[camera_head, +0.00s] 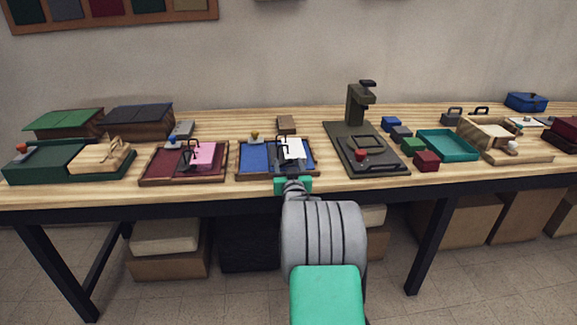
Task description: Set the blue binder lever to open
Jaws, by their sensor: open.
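My gripper (290,170) is open at the binder's front right. My arm rises from below and hides part of the front rim. Contact with the binder cannot be made out.
A red binder (160,167) with a pink sheet (206,154) lies to the left. A dark press (357,108) stands on a base to the right. Beyond it are a red block (427,161), a teal tray (448,145) and a wooden box (487,134). A small brown block (286,124) sits behind.

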